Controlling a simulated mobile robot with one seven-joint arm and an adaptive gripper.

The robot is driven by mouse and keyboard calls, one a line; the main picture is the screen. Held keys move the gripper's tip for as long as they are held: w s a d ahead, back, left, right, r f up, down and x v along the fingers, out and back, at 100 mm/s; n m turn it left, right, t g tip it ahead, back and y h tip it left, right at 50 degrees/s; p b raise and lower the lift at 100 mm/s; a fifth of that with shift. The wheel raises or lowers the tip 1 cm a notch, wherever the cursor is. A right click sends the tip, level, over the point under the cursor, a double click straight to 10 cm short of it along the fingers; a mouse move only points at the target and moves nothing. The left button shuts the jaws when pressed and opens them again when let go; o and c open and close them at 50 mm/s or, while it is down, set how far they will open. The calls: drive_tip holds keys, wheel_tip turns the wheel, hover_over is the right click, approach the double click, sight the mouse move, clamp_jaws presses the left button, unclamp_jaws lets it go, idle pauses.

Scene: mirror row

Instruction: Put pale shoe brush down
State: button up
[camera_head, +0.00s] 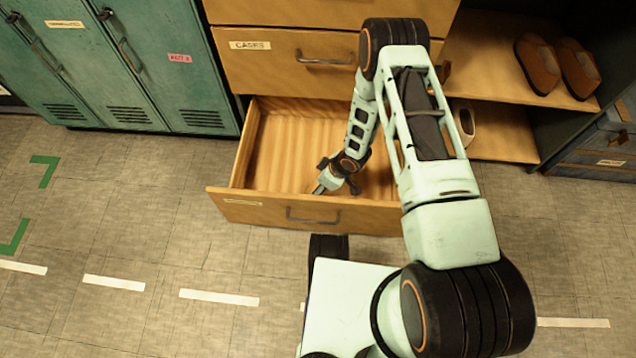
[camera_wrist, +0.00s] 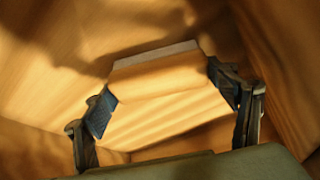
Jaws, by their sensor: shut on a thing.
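The pale shoe brush (camera_wrist: 160,112) is a light wooden block with a thin greyish strip along its far edge, seen in the wrist view. My gripper (camera_wrist: 163,100) is shut on it, with one dark finger pad on each side. In the head view, my gripper (camera_head: 335,185) reaches down into the open wooden drawer (camera_head: 262,212), near its front wall. The brush is too small and too covered by my gripper to make out there. I cannot tell whether it touches the drawer floor.
Closed drawers, one labelled CASES (camera_head: 250,45), stand above the open drawer. Brown shoes (camera_head: 538,65) sit on a shelf at right. Green lockers (camera_head: 150,60) stand at left. The left part of the drawer floor (camera_head: 285,150) looks clear.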

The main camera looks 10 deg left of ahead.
drive_tip(key=o, duration=1.1)
drive_tip(key=shift+o, duration=0.2)
drive_tip(key=p+v, duration=0.4)
drive_tip(key=v, duration=0.8)
drive_tip(key=shift+r, duration=0.1)
